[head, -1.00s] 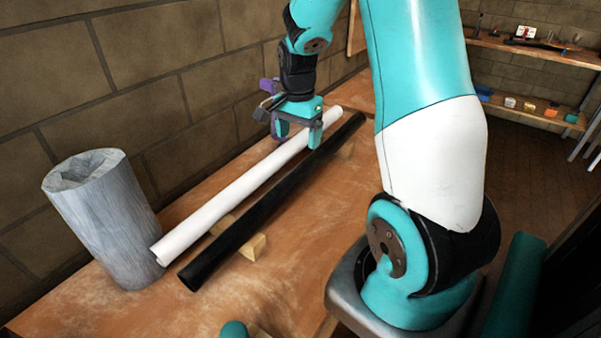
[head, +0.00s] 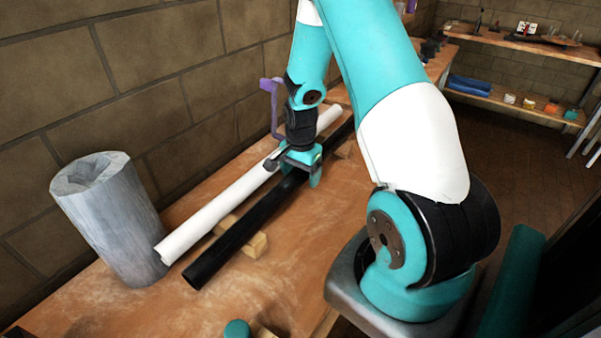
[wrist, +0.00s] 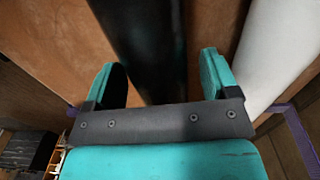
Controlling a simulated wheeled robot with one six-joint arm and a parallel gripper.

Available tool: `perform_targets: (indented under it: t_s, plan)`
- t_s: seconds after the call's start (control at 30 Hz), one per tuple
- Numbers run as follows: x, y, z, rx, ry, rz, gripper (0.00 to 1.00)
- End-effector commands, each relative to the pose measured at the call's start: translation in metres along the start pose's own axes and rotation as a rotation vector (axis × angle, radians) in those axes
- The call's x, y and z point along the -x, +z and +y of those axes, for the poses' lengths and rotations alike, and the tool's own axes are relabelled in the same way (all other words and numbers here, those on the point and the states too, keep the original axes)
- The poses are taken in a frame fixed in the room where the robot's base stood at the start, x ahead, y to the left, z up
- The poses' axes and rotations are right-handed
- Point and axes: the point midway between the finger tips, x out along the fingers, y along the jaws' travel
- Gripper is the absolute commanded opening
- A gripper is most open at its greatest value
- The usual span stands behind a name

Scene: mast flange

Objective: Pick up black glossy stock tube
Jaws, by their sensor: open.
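The black glossy tube (head: 237,231) lies along the wooden bench on small wooden supports. A white tube (head: 217,204) lies beside it on the wall side. My gripper (head: 296,172) is over the far half of the black tube. In the wrist view my gripper (wrist: 163,82) is open, with one teal finger on each side of the black tube (wrist: 146,45), which runs between them. No grip on the tube shows. The white tube (wrist: 279,50) is outside the fingers, to the right in the wrist view. My arm hides part of the black tube in the head view.
A grey crinkled cylinder (head: 110,220) stands on the bench (head: 150,308) at the left, near the white tube's end. A brick wall (head: 150,75) runs along the far side. A wooden block (head: 252,246) sits under the tubes. The front of the bench is mostly clear.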

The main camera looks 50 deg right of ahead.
Motion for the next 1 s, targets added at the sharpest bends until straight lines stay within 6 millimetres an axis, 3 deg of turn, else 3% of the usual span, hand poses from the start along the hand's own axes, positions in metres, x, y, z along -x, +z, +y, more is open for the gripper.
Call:
perform_targets:
  t_s: [0.13,0.43,0.77,1.0]
  plan:
    - [0.000,0.000,0.000,0.000,0.000,0.000,0.78]
    - [0.000,0.000,0.000,0.000,0.000,0.000,0.09]
    - [0.005,0.000,-0.001,0.000,-0.001,0.001,0.10]
    - [0.037,-0.001,-0.001,0.000,-0.006,0.004,0.10]
